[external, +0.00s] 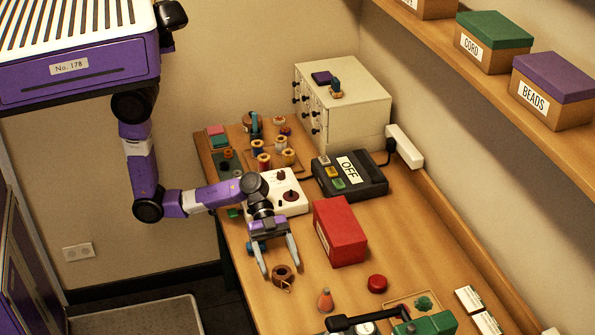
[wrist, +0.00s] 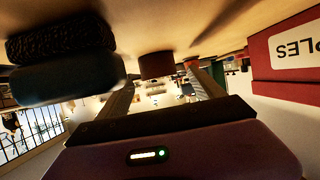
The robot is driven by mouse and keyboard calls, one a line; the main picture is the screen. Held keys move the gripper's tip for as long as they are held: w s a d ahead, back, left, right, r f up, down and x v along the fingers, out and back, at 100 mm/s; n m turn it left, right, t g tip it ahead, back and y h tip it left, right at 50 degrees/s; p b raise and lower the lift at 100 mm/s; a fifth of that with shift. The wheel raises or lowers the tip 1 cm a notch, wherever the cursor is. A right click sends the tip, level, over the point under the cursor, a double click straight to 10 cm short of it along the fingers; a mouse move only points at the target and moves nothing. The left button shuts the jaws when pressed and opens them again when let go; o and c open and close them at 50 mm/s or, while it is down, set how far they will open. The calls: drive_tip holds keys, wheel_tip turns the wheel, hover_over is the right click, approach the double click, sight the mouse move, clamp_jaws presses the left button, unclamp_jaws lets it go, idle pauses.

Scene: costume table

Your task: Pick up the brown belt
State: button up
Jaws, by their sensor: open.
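The brown belt (external: 283,278) lies rolled up in a coil on the wooden table, near its left edge, with a loose end at the front. It shows in the wrist view as a dark brown roll (wrist: 156,65), straight ahead and between the finger lines. My gripper (external: 280,266) is open and empty, low over the table. Its fingers point at the belt, with the tips close to the coil's near side. I cannot tell whether the tips reach either side of the belt. The fingers also show in the wrist view (wrist: 160,76).
A red box (external: 340,232) stands right of my gripper. A blue roll (wrist: 65,80) lies close to the left finger in the wrist view. An orange cone (external: 325,300), a red round lid (external: 377,284) and a green-and-black tool (external: 425,324) lie beyond the belt.

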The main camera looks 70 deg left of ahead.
sight(284, 277)
drive_tip(key=shift+x, duration=1.9)
drive_tip(key=c, duration=1.6)
